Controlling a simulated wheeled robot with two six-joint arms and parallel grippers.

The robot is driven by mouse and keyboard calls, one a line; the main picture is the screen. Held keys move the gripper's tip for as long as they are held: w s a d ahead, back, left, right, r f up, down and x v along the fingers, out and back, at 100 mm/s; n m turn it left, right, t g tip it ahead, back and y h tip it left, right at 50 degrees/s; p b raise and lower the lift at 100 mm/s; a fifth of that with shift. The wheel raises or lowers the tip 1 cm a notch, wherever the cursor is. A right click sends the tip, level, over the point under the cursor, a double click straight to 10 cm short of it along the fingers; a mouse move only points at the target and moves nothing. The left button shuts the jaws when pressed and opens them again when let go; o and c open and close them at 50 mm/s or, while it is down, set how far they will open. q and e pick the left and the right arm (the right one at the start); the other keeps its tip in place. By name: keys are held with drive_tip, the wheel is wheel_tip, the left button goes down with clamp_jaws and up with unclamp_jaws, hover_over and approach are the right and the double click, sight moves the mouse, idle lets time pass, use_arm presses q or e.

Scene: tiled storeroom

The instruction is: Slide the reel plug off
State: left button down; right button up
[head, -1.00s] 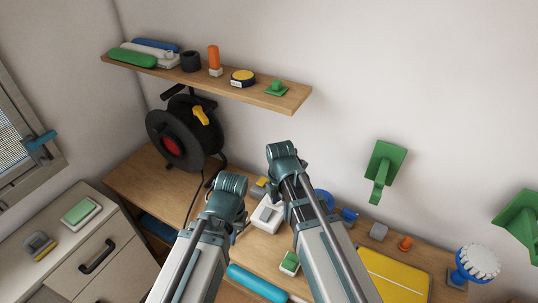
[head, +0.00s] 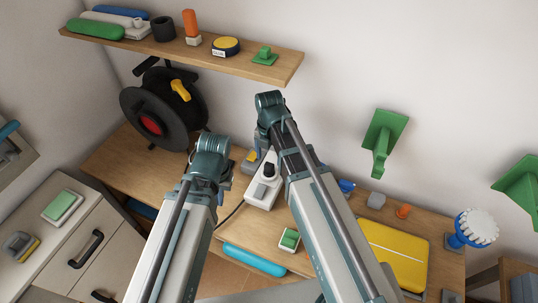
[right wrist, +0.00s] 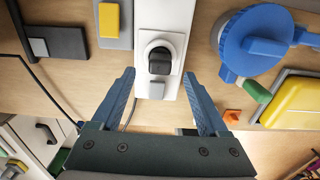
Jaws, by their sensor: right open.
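The reel plug (head: 269,169) is a small black plug seated in a round socket of a white power strip (head: 262,191) on the wooden bench. In the right wrist view the plug (right wrist: 159,61) sits in the socket of the strip (right wrist: 163,18), just beyond my fingertips. My right gripper (right wrist: 160,76) is open and empty, its blue fingers spread either side of the strip's near end. The black cable reel (head: 165,108) stands on the bench at the left. My left gripper (head: 222,189) is mostly hidden behind its own arm, left of the strip.
A wooden shelf (head: 150,48) with several items hangs above the reel. A blue round thing (right wrist: 256,42) and a yellow case (right wrist: 292,104) lie right of the strip. A grey-yellow block (right wrist: 113,20) stands close on its left. A green-topped block (head: 289,240) sits in front.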

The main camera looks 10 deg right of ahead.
sight(269, 164)
wheel_tip(269, 164, down, 6)
drive_tip(key=b, duration=0.4)
drive_tip(key=shift+r+b, duration=0.25)
drive_tip(key=shift+b, duration=0.05)
clamp_jaws()
